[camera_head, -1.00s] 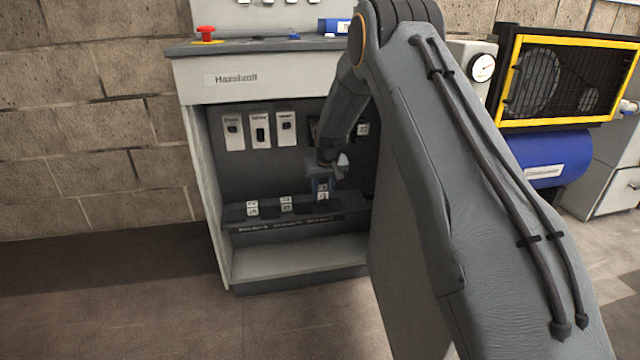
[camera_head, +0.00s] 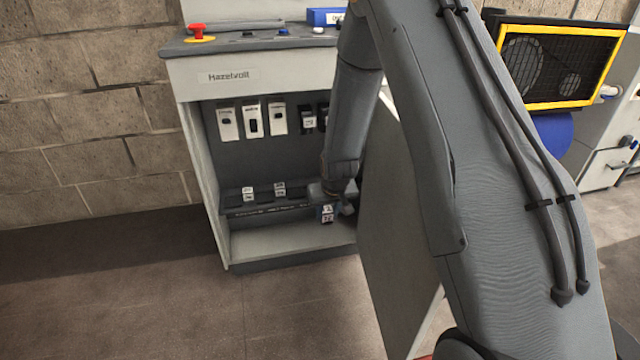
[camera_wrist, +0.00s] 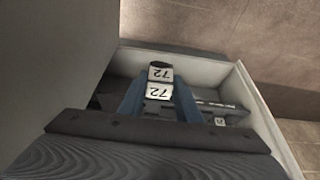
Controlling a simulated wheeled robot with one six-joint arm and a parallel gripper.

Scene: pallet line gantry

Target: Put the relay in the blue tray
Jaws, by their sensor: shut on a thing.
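The relay (camera_head: 327,214) is a small dark block with white number labels. It is between the jaws of my gripper (camera_head: 335,193), inside the open cabinet and in front of the dark rack shelf. In the wrist view the relay (camera_wrist: 158,83) shows "72" on two white labels, and the blue fingers of my gripper (camera_wrist: 158,95) are shut on its sides. A blue tray-like thing (camera_head: 324,17) with a white label stands on top of the cabinet at the back. My arm hides part of it, and its inside cannot be seen.
The Hazelvolt cabinet (camera_head: 275,80) has an open front with side walls close to my gripper. Two labelled relays (camera_head: 264,191) stand on the rack shelf; several modules (camera_head: 252,118) hang on the back panel. A red button (camera_head: 197,31) is on top. Floor at left is clear.

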